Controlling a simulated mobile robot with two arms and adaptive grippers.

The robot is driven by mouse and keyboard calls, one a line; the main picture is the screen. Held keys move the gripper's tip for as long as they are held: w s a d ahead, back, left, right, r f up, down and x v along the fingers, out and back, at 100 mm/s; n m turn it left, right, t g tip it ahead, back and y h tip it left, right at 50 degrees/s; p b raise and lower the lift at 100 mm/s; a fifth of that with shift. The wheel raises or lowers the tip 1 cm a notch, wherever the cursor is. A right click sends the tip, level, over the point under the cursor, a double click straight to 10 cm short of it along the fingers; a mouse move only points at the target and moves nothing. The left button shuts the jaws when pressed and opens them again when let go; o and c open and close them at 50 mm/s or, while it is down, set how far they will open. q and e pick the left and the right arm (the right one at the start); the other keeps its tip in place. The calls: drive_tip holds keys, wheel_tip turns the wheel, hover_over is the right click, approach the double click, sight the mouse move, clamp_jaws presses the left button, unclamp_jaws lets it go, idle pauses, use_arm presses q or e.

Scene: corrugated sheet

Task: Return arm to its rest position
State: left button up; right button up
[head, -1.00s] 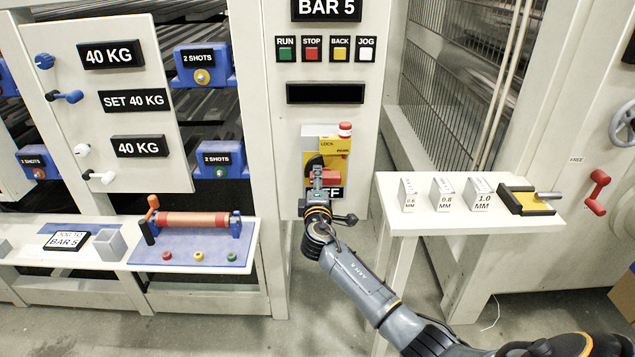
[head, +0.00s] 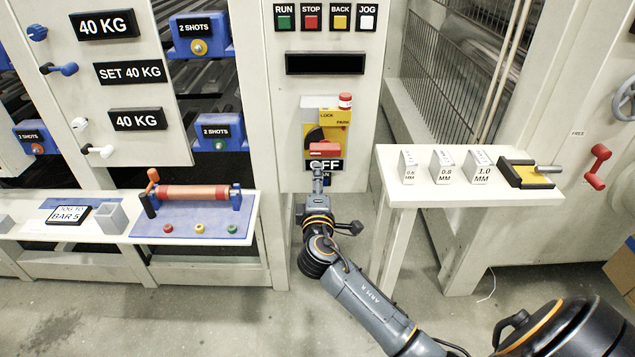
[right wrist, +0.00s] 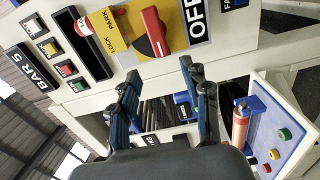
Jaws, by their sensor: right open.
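My right gripper (head: 318,182) is in front of the control panel, just below the OFF label (head: 323,164) in the head view. In the right wrist view its two fingers (right wrist: 160,100) stand apart with nothing between them. The yellow lockout switch (head: 314,132) with its red handle (head: 324,149) is above the gripper and clear of it. The red handle also shows beyond the fingers in the right wrist view (right wrist: 152,32). My left gripper is in neither view.
A white side table (head: 432,216) with gauge blocks and a yellow-black tool (head: 527,173) stands to the right. A bench with a red roller (head: 194,192) and colored buttons is to the left. Open floor (head: 240,325) lies below the panel.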

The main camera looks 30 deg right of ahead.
drive_tip(key=shift+s+a, duration=0.1)
drive_tip(key=shift+s, duration=0.1)
idle(0.4)
drive_tip(key=s+a+f+m+g+y, duration=0.15)
drive_tip(key=s+f, duration=0.35)
drive_tip(key=f, duration=0.7)
drive_tip(key=s+a+f+g+y+p, duration=0.1)
drive_tip(key=s+a+f+g+y, duration=0.2)
drive_tip(key=f, duration=1)
drive_tip(key=s+a+f+m+g+y, duration=0.1)
drive_tip(key=s+f+g+y, duration=0.15)
drive_tip(key=s+f, duration=0.65)
drive_tip(key=s+a+f+m+g+y, duration=0.1)
drive_tip(key=s+a+f+m+g, duration=0.1)
drive_tip(key=s+f, duration=0.5)
drive_tip(key=s+a+f+m+g+p, duration=0.1)
drive_tip(key=s+f, duration=0.6)
drive_tip(key=s, duration=0.9)
drive_tip(key=s+a+f+m+g+y, duration=0.1)
drive_tip(key=s+a+f+m+g, duration=0.1)
drive_tip(key=s+f, duration=0.5)
drive_tip(key=s+m+g, duration=0.1)
drive_tip(key=s+g, duration=0.1)
drive_tip(key=s, duration=0.3)
drive_tip(key=shift+a+f+m+y+p, duration=0.3)
drive_tip(key=shift+f+m, duration=0.05)
